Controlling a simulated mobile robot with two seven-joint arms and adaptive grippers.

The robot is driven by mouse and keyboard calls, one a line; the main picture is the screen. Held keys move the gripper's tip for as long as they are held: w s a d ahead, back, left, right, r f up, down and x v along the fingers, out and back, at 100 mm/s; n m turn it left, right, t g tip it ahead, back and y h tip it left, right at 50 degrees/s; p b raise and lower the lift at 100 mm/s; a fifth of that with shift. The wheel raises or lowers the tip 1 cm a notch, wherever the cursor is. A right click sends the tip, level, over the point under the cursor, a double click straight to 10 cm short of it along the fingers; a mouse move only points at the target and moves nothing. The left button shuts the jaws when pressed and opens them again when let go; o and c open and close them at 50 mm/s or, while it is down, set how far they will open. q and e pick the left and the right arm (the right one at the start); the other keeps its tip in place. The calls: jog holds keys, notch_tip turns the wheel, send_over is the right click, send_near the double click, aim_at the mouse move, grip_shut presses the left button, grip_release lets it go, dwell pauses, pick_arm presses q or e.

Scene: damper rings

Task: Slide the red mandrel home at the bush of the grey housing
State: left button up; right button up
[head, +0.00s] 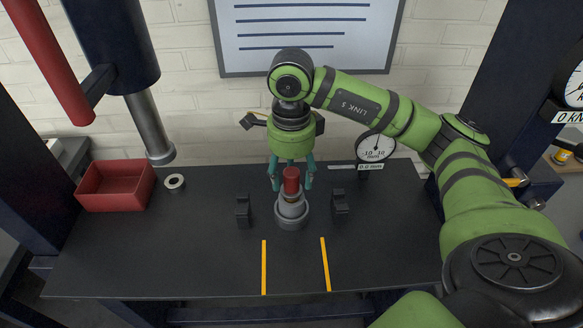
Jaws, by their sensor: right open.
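The red mandrel (291,180) stands upright at the top of the grey housing (291,213), in the middle of the dark table. A thin brassy band shows just below its red part. How deep it sits in the bush cannot be seen. My right gripper (291,179) comes down from above with teal fingers. It is open, with its fingertips spread on either side of the mandrel's upper part, and a gap shows between them and the mandrel. My left gripper is not in view.
Two dark blocks (243,211) (340,204) flank the housing. A dial gauge (376,148) stands behind right. A red tray (115,186) and a loose grey ring (174,182) lie at left, near a press ram (149,130). Two yellow strips (264,267) mark the clear front table.

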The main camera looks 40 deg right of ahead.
notch_tip(320, 180, up, 12)
dwell(0.6)
dwell(0.7)
